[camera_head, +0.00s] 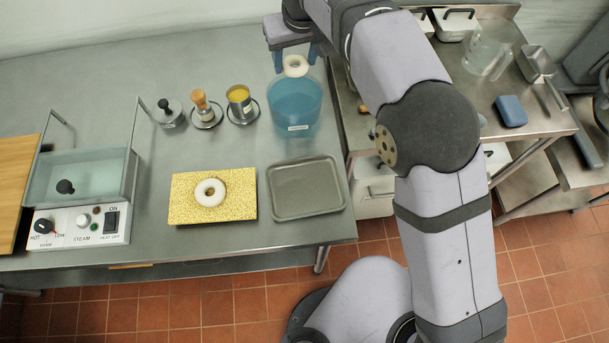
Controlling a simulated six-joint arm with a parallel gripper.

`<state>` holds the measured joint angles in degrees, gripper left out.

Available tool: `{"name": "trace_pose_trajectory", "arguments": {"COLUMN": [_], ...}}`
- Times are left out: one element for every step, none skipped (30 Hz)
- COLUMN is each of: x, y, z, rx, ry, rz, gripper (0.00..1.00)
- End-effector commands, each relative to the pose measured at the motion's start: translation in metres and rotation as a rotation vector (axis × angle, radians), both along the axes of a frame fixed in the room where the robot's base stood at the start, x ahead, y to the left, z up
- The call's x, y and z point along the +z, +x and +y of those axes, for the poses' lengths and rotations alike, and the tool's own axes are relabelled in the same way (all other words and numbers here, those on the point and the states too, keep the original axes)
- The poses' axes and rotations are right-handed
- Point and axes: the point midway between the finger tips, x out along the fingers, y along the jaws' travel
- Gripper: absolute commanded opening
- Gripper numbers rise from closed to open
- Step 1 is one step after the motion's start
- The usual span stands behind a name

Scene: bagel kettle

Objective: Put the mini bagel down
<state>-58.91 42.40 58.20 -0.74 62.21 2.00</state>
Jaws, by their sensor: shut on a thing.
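A pale mini bagel (296,66) is held by my gripper (295,58) over the back part of a round container of blue liquid (294,104). The bagel is apart from any board or tray, and its exact height above the container is hard to tell. My gripper is shut on it, with a blue-grey finger on either side. A second mini bagel (210,192) lies flat on a yellow speckled board (242,206). A grey tray (305,189) to the right of the board is empty.
Several small pots with knobs or yellow contents, including a wooden-handled one (203,107), stand left of the blue container. A steam bath (82,190) with controls stands at the left. A side table (480,90) holds pans and a blue block (510,111).

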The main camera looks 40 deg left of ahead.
Motion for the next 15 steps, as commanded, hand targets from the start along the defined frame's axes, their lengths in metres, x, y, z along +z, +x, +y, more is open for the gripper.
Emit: {"name": "trace_pose_trajectory", "arguments": {"x": [0.004, 0.007, 0.011, 0.013, 0.015, 0.017, 0.018, 0.018, 0.018, 0.018, 0.018, 0.016, 0.016, 0.015, 0.013], "y": [0.002, 0.002, 0.002, 0.001, -0.001, -0.003, -0.005, -0.007, -0.010, -0.012, -0.014, -0.017, -0.019, -0.022, -0.025], "z": [0.000, -0.001, -0.004, -0.006, -0.009, -0.013, -0.016, -0.018, -0.021, -0.024, -0.026, -0.030, -0.032, -0.035, -0.039], "rx": [-0.002, -0.003, -0.006, -0.007, -0.009, -0.011, -0.013, -0.014, -0.016, -0.019, -0.020, -0.023, -0.024, -0.020, -0.014], "ry": [0.004, 0.004, 0.003, 0.003, 0.003, 0.001, 0.001, 0.000, 0.000, -0.001, -0.002, -0.002, -0.001, -0.003, -0.002], "rz": [-0.003, -0.004, -0.004, -0.003, -0.003, -0.003, -0.003, -0.002, -0.002, -0.002, -0.003, -0.003, -0.003, -0.002, -0.002], "gripper": [0.28, 0.28, 0.28, 0.28, 0.28, 0.28, 0.28, 0.28, 0.28, 0.28, 0.28, 0.28, 0.28, 0.28, 0.28]}}
